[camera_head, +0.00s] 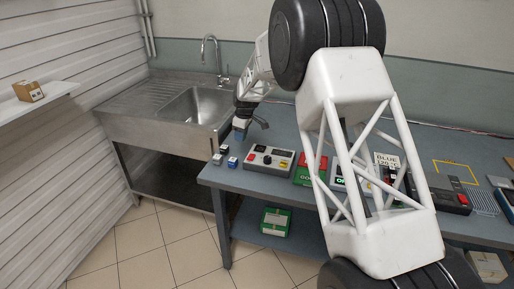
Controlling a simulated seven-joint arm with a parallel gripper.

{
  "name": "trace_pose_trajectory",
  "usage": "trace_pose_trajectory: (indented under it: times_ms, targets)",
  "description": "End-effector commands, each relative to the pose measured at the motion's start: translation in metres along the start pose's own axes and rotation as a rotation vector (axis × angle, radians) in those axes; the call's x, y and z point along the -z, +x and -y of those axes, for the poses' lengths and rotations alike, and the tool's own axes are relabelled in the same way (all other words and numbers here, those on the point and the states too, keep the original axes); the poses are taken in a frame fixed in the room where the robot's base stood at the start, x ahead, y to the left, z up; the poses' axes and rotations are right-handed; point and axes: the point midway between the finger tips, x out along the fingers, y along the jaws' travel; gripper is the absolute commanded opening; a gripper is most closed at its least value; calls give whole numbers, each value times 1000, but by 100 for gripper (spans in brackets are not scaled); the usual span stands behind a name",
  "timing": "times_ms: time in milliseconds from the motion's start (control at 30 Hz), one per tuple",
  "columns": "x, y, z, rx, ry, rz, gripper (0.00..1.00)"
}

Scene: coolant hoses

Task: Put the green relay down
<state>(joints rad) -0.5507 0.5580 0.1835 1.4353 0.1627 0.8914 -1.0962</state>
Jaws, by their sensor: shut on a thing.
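My gripper (242,121) is at the far left end of the blue-grey workbench (262,136), pointing down. It is shut on a small block (239,132) that looks bluish with a pale part. It is too small and partly covered to tell whether this is the green relay. The block appears above or close to the bench top; I cannot tell whether it touches. Several small blue, white and dark blocks (233,162) stand near the bench's left front corner, below and left of my gripper.
A grey control box (268,158) with a red button sits right of the small blocks. A red and green panel (303,170) stands beside it. A green case (275,221) lies on the lower shelf. A steel sink (195,106) is left of the bench. My arm hides the bench's middle.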

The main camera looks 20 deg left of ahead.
Motion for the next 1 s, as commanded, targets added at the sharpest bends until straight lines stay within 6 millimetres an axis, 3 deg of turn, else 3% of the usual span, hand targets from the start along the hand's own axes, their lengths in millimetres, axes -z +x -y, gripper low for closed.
trace_pose_trajectory:
  times_ms: [700, 1000]
  targets:
    - [-110, -17, 68, 1, -16, 0, 12]
    - [-140, -19, 92, 1, -20, 0, 12]
